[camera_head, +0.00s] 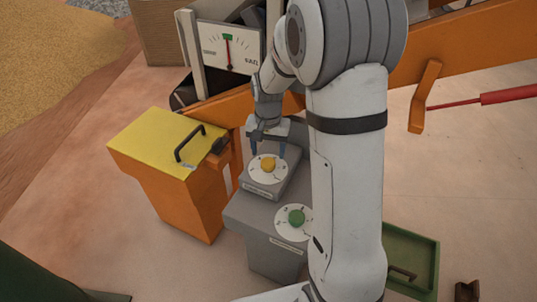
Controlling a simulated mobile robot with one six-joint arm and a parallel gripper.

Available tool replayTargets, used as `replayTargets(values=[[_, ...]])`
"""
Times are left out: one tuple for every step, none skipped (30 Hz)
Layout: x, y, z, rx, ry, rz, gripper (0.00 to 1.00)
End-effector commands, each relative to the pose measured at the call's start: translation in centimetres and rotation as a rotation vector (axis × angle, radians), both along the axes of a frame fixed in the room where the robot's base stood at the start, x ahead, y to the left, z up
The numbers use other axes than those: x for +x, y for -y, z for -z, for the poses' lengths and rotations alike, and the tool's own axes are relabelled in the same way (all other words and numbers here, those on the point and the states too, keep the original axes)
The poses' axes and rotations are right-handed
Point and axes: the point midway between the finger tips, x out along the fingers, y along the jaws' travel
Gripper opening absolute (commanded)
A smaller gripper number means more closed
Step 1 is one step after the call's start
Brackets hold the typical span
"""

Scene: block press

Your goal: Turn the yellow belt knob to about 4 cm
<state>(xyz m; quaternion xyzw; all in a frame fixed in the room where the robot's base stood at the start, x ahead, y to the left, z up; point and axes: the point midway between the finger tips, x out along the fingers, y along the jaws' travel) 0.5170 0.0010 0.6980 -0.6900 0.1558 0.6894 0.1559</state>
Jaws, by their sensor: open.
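The yellow belt knob (268,164) sits at the centre of a white round dial (262,177) on the raised back part of a grey console (292,183). My gripper (268,151) points down over this dial, just above and behind the yellow knob in the picture. Its two dark fingers are spread apart, one to each side of the knob, with nothing between them that I can see held. I cannot tell whether the fingertips are level with the knob. The dial's marks are too small to read.
A green knob (296,217) on a second white dial sits on the lower front console, beside my arm. An orange box with a yellow lid (150,140) and black handle stands left. A gauge (228,48) with a red needle stands behind. A green tray (412,255) lies right.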

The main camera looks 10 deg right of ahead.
Motion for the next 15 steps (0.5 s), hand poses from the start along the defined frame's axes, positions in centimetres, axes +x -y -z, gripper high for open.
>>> replayTargets(values=[[0.1,0.0,-1.2,0.0,0.003,0.0,0.63],[0.0,0.0,-1.7,0.0,0.003,0.0,0.63],[0.0,0.0,-2.2,0.0,0.002,0.0,0.63],[0.0,0.0,-2.5,0.0,0.002,0.0,0.63],[0.0,0.0,-2.8,0.0,0.001,0.0,0.63],[0.0,0.0,-3.1,0.0,0.0,0.0,0.63],[0.0,0.0,-3.3,0.0,0.0,0.0,0.63],[0.0,0.0,-3.4,0.0,0.001,0.0,0.63],[0.0,0.0,-3.5,0.0,0.001,0.0,0.63],[0.0,0.0,-3.6,0.0,0.0,0.0,0.63],[0.0,0.0,-3.6,0.0,0.0,0.0,0.63],[0.0,0.0,-3.6,0.0,0.0,0.0,0.63],[0.0,0.0,-3.6,0.0,0.0,0.001,0.63],[0.0,0.0,-3.5,0.0,0.0,0.001,0.63],[0.0,0.0,-3.5,0.0,0.0,0.001,0.63]])
